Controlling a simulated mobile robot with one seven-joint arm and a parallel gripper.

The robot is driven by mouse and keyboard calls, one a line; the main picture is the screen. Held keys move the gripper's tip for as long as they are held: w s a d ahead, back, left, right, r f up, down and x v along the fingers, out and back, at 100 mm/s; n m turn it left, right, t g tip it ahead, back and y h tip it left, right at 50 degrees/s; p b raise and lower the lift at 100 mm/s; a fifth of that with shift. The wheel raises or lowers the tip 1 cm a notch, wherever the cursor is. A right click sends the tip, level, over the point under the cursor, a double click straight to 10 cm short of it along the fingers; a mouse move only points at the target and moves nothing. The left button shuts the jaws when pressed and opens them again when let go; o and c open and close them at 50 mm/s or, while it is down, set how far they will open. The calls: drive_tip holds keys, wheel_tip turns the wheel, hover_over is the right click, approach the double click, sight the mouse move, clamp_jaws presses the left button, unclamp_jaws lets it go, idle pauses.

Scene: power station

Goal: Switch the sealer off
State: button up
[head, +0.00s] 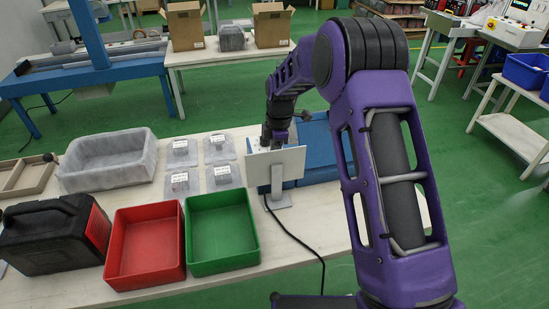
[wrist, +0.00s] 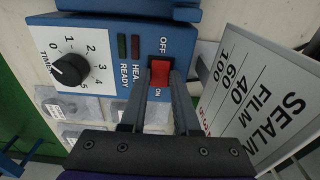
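The sealer (head: 320,135) is a blue machine on the white table, partly hidden by my arm and a white sign in the head view. Its blue front panel (wrist: 110,45) fills the upper part of the wrist view. A red rocker switch (wrist: 160,71) sits on it between the words OFF and ON; which way it is tipped I cannot tell. My gripper (wrist: 161,84) has its two fingers apart, with the tips close to either side of the switch; contact is unclear. In the head view the fingers are hidden behind the sign.
A sign plate (head: 276,168) stands on a foot close to my gripper, and its lettered face (wrist: 258,98) is at right in the wrist view. A timer dial (wrist: 70,70) and two lamps (wrist: 130,46) share the panel. Red (head: 146,247) and green (head: 221,232) bins stand left.

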drive_tip(key=o, duration=0.4)
drive_tip(key=shift+o, duration=0.2)
wheel_tip(320, 180, up, 17)
drive_tip(key=d+p, duration=0.1)
drive_tip(key=shift+w+d+r, duration=0.15)
drive_tip(key=shift+w+r, duration=0.05)
